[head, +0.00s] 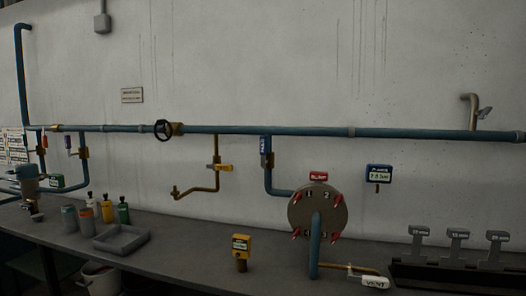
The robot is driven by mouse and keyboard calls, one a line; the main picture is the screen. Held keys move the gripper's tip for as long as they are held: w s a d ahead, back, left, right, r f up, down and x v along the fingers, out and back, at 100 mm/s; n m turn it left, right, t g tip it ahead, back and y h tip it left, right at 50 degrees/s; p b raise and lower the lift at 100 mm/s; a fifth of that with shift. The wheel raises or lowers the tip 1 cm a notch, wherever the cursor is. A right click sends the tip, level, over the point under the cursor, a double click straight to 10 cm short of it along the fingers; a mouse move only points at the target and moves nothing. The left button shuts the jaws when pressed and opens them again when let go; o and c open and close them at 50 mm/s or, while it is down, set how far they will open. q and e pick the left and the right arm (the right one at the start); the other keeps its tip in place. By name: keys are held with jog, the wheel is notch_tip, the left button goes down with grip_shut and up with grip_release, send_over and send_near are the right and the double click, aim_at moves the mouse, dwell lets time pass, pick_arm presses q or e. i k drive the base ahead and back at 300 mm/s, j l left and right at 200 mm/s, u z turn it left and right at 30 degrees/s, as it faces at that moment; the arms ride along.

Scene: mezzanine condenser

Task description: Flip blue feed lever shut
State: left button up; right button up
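A small blue lever (265,145) with pale lettering sits on a brass valve (268,160), on the branch pipe that drops from the long blue pipe. The lever stands upright, roughly in line with the branch. The branch runs down and right to a round grey flanged cover (318,211) with red clamps and a red label on top. Neither of my grippers shows in the head view.
A yellow-handled valve (219,168) hangs left of the blue lever, and a black handwheel (163,130) sits on the main pipe. A blue gauge (379,173) is at right. The bench (190,245) below holds a yellow meter (241,249), a grey tray (121,239), bottles and a VENT-tagged valve (374,282).

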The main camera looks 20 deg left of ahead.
aim_at(264, 162)
jog(key=i+j, duration=0.55)
jog(key=i, duration=0.2)
jog(key=i+j+z, duration=0.1)
jog(key=i+j, duration=0.5)
jog(key=i, duration=0.2)
